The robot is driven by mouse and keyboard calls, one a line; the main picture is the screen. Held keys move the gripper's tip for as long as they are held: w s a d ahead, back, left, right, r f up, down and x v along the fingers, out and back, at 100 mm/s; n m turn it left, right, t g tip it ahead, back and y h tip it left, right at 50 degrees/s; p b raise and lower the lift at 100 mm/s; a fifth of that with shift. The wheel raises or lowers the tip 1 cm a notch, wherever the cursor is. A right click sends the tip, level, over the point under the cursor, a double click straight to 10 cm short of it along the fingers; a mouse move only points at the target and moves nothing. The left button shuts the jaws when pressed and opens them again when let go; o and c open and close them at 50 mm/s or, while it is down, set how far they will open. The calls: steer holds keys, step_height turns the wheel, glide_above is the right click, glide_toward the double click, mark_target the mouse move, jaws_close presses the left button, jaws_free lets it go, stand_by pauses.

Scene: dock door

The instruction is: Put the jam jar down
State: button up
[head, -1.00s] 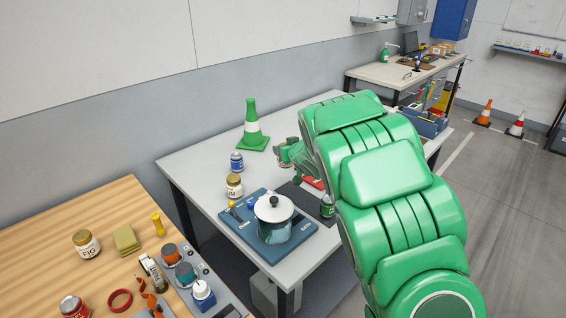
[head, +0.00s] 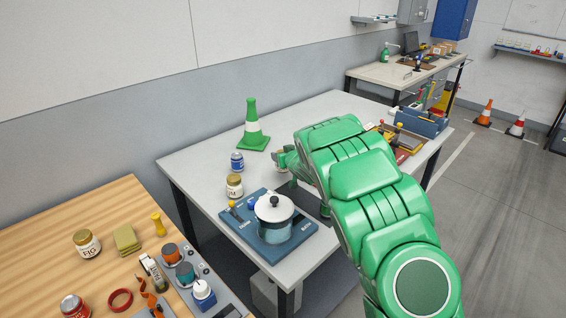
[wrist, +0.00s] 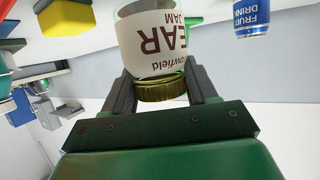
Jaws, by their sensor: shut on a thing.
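The jam jar (wrist: 150,42), with a gold lid and a white label reading PEAR JAM, is in my gripper (wrist: 162,88). In the wrist view the two fingers are shut on it at the lid, and the jar looks upside down in the picture. In the head view my gripper (head: 286,160) is over the far middle of the grey table (head: 195,168), mostly hidden behind my arm. Whether the jar's base touches the table cannot be told.
A blue can (head: 237,162) and another gold-lidded jar (head: 234,186) stand left of my gripper. A green cone (head: 252,130) stands behind. A lidded pot (head: 273,220) sits on a blue board (head: 236,224) in front. A fig jar (head: 87,244) stands on the wooden table.

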steer(key=shift+f, duration=1.4)
steer(key=shift+f, duration=0.1)
steer(key=o, duration=1.3)
steer(key=shift+s+d+r, duration=0.2)
steer(key=shift+s+r, duration=0.15)
steer(key=shift+s, duration=0.1)
steer(key=shift+v, duration=5.45)
